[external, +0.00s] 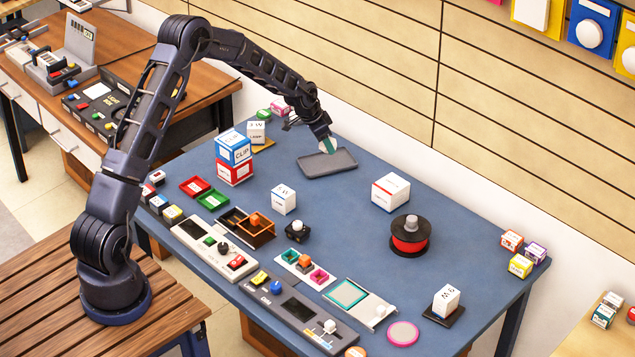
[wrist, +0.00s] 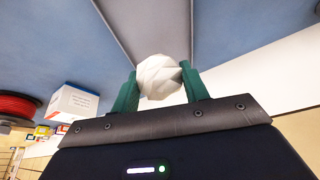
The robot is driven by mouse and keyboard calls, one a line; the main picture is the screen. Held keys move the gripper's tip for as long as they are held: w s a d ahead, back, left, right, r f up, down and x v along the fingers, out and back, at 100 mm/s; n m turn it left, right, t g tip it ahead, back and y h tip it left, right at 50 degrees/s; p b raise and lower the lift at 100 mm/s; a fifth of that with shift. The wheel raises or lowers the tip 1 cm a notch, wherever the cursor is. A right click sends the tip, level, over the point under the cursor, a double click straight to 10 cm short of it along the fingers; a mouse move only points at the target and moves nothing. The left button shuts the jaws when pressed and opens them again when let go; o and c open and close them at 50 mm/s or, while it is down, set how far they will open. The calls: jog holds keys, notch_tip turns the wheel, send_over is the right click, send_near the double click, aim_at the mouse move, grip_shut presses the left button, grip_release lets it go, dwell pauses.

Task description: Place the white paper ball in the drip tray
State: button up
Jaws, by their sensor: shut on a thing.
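The white paper ball (wrist: 158,77) is crumpled and sits between the two green fingers of my gripper (wrist: 160,88) in the wrist view. The fingers press on it from both sides. In the external view my gripper (external: 328,146) hangs over the back edge of the dark grey drip tray (external: 330,165), which lies flat on the blue table. The ball is small there and partly covered by the fingers. The tray also shows as a grey surface (wrist: 150,25) behind the ball in the wrist view. The tray's visible floor is empty. The exact height of the ball above it is hard to tell.
A white box (external: 390,192) and a red spool (external: 410,235) stand to the right. A small white cube (external: 283,199) is in front. The wall (external: 420,130) runs close behind the table. The table around the tray is clear.

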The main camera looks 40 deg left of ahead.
jog(key=shift+f, duration=2.1)
jog(key=shift+f, duration=0.15)
jog(key=o, duration=1)
jog(key=shift+c, duration=0.2)
